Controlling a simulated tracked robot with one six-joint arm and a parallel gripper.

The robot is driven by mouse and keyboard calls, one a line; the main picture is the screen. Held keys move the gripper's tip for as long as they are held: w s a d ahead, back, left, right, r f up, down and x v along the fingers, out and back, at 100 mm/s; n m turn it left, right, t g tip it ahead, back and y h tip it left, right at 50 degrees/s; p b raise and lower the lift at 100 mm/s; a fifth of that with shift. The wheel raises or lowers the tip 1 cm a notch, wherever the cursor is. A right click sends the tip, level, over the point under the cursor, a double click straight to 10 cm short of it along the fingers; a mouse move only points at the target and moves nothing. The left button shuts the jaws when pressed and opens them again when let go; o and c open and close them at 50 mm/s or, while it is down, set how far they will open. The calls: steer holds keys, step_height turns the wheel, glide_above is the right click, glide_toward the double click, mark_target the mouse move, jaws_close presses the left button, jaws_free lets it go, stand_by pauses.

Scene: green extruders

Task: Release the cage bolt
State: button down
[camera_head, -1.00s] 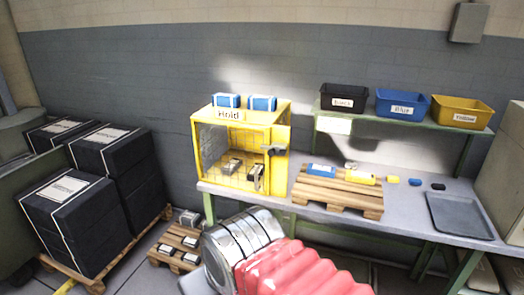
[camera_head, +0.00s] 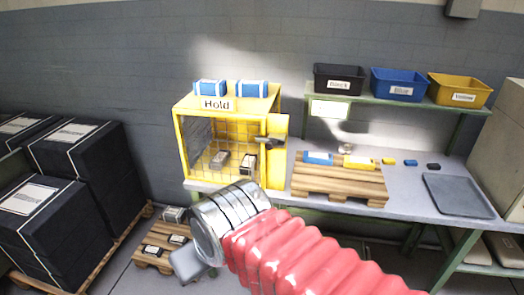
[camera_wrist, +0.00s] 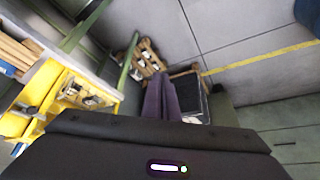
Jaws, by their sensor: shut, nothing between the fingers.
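The yellow wire-mesh cage (camera_head: 228,150) with a "Hold" sign stands at the left end of the bench. Its dark bolt (camera_head: 272,143) sits on the yellow plate at the front right, and the mesh door looks closed. The cage also shows at the left of the wrist view (camera_wrist: 62,88); the bolt is hard to make out there. My gripper (camera_wrist: 161,98) is shut and empty in the wrist view, pointing toward the floor and pallets, apart from the cage. In the head view my silver wrist is low in front of the cage; the fingertips are not clear there.
Dark items lie inside the cage and two blue-and-white boxes (camera_head: 252,89) on top. A wooden pallet (camera_head: 338,183) holds a blue and a yellow item right of the cage. Bins (camera_head: 398,84) stand on the shelf. Black crates (camera_head: 80,160) and a small floor pallet (camera_head: 152,255) are left.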

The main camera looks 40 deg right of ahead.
steer(key=shift+w, duration=0.1)
steer(key=w+d+f+n+t+h, duration=0.2)
steer(key=w+d+n+t+h, duration=0.4)
steer(key=w+d, duration=1.1)
steer(key=w+d+f+n+t+h, duration=0.1)
steer(key=d+n+t, duration=0.3)
steer(key=d+n, duration=0.4)
steer(key=w+d, duration=0.1)
steer(key=d, duration=0.3)
steer(key=shift+w+d+f+n, duration=0.2)
steer(key=shift+w+d+n, duration=0.1)
steer(key=shift+n, duration=0.1)
